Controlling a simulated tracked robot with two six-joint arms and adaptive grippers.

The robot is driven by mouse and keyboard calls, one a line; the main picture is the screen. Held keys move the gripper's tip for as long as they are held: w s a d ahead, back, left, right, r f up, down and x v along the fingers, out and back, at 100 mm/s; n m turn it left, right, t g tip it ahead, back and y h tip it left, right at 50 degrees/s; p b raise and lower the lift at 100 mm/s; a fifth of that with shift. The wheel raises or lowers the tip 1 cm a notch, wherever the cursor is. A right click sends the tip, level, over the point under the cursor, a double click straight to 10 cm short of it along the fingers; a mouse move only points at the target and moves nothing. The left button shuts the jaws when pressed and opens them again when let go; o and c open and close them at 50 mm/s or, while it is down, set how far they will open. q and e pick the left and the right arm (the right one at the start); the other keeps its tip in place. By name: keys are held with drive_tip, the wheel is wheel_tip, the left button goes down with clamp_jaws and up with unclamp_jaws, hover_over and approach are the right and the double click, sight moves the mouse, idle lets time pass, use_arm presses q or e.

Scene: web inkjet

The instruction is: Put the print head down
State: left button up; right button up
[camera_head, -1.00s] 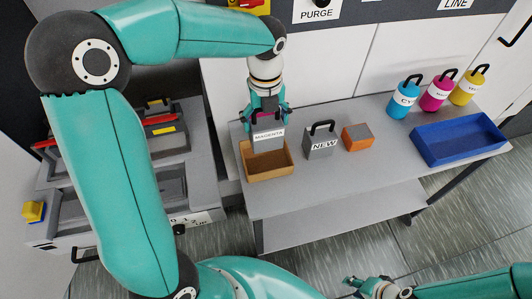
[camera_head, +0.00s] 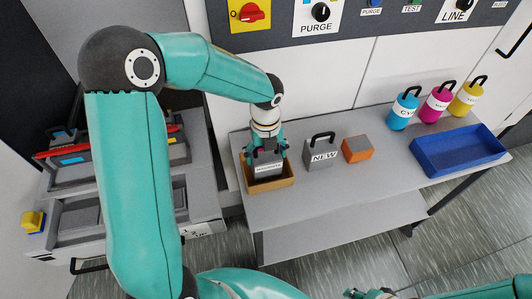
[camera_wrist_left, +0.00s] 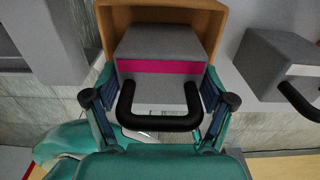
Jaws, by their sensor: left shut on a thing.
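The grey print head (camera_head: 267,167) with a white label, a black handle and a magenta stripe is in the open wooden tray (camera_head: 270,186) at the left end of the bench. My left gripper (camera_head: 267,150) is shut on it from above. In the left wrist view the print head (camera_wrist_left: 160,50) sits between the fingers, handle toward the camera, with the tray walls (camera_wrist_left: 218,22) around its far end. Whether it touches the tray floor is hidden. My right gripper (camera_head: 370,293) is at the bottom edge, too small and cut off to read.
A grey block labelled NEW (camera_head: 321,155) with a handle stands just right of the tray. The bench front right of the tray is clear.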

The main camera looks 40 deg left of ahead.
use_arm(q)
drive_tip(key=o, duration=1.3)
drive_tip(key=shift+f, duration=0.1)
drive_tip(key=shift+c, duration=0.2)
wheel_tip(320, 180, up, 12)
drive_tip(key=shift+r, duration=0.15)
